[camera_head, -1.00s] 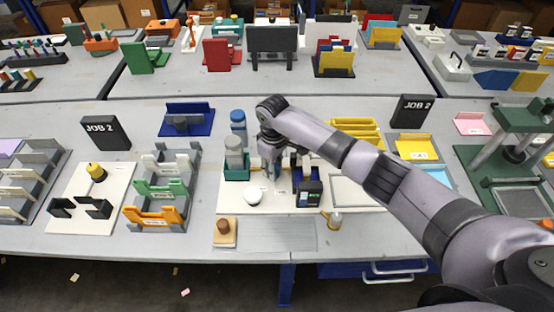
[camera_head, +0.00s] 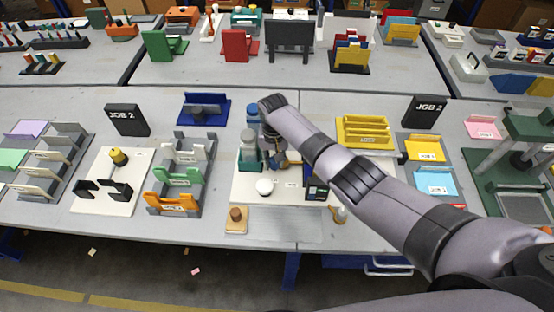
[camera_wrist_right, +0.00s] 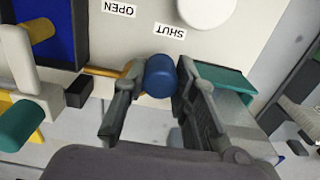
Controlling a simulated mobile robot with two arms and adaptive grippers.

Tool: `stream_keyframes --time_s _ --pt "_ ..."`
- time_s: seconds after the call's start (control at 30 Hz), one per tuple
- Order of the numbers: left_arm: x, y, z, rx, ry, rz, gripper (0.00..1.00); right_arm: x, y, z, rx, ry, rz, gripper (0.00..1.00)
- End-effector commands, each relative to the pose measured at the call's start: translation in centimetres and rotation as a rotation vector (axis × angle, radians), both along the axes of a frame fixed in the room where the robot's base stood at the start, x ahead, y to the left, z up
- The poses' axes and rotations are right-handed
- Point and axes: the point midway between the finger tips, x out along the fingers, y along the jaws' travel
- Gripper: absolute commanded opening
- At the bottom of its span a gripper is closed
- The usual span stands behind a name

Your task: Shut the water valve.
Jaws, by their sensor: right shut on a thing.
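The water valve shows in the right wrist view as a brass-coloured lever (camera_wrist_right: 105,71) with a blue round grip (camera_wrist_right: 160,78) at its end. Labels reading OPEN (camera_wrist_right: 119,8) and SHUT (camera_wrist_right: 167,30) are on the white board (camera_wrist_right: 237,48), upside down in this view. My right gripper (camera_wrist_right: 160,68) is shut on the blue grip, a finger on each side, with the grip beside the SHUT label. In the head view my right gripper (camera_head: 276,165) is above the board, and my arm and fingers hide most of the valve. My left gripper is not in view.
A teal holder (camera_head: 247,163) with bottles stands close left of the gripper. A white round thing (camera_head: 265,187) is in front, and a dark box (camera_head: 318,190) is to the right. A wooden block (camera_head: 236,222) lies near the table's front edge.

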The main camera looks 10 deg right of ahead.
Motion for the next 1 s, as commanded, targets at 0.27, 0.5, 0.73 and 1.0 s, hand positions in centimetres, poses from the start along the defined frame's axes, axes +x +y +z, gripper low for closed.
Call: stream_keyframes --time_s 0.27,0.5,0.73,1.0 --pt "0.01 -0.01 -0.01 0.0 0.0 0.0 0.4 0.62 0.35 0.08 0.0 -0.002 -0.143 0.0" --pt "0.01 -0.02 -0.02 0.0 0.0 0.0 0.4 0.81 0.46 0.08 0.001 -0.003 -0.196 0.0" --pt "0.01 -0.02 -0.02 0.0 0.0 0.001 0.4 0.88 0.46 0.11 0.0 -0.004 -0.204 0.0" --pt "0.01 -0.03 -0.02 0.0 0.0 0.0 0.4 0.91 0.46 0.14 0.0 -0.005 -0.203 0.3"
